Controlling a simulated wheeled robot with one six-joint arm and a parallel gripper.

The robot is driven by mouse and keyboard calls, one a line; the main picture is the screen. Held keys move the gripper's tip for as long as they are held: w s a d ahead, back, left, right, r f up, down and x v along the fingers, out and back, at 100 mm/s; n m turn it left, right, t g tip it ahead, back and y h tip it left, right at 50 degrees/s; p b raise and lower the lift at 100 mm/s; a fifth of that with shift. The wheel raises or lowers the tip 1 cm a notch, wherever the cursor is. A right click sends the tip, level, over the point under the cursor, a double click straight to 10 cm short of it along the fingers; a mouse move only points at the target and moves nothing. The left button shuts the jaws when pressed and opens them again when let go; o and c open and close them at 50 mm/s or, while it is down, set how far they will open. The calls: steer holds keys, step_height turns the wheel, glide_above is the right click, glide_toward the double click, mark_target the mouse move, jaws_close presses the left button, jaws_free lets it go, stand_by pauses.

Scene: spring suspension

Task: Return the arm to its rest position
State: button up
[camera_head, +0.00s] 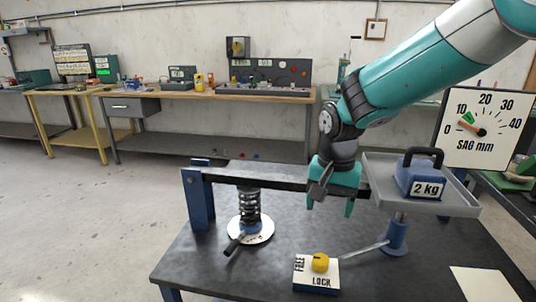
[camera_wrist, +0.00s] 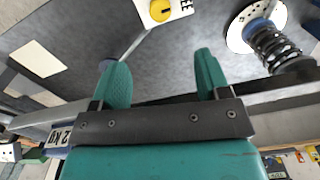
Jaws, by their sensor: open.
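My gripper (camera_head: 330,205) is open and empty, fingers pointing down, at the beam (camera_head: 270,176) in the head view. In the wrist view its two teal fingers (camera_wrist: 160,82) stand apart with nothing between them. A blue 2 kg weight (camera_head: 423,179) with a black handle sits on the grey tray (camera_head: 455,200) to the right of my gripper. A black coil spring (camera_head: 249,206) stands under the beam on a white round plate (camera_head: 252,231). The sag dial (camera_head: 484,128) has its pointer low on the scale, with a green patch near it.
The LOCK box (camera_head: 316,277) with a yellow knob (camera_head: 320,262) stands on the front of the dark table (camera_head: 215,272). A blue post (camera_head: 197,190) holds the beam's left end. A pale sheet (camera_head: 484,283) lies front right. Workbenches (camera_head: 215,93) line the back wall; open floor lies left.

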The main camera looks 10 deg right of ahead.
steer(key=s+a+r+n+y, duration=0.1)
steer(key=s+n, duration=0.3)
steer(key=s, duration=0.4)
steer(key=s+a+r+n+y, duration=0.1)
steer(key=s+r+n, duration=0.3)
steer(key=s, duration=0.3)
steer(key=s+a+r+n+y, duration=0.2)
steer(key=s+n, duration=0.2)
steer(key=s, duration=0.4)
steer(key=shift+s+r+n, duration=0.25)
steer(key=shift+s+n, duration=0.05)
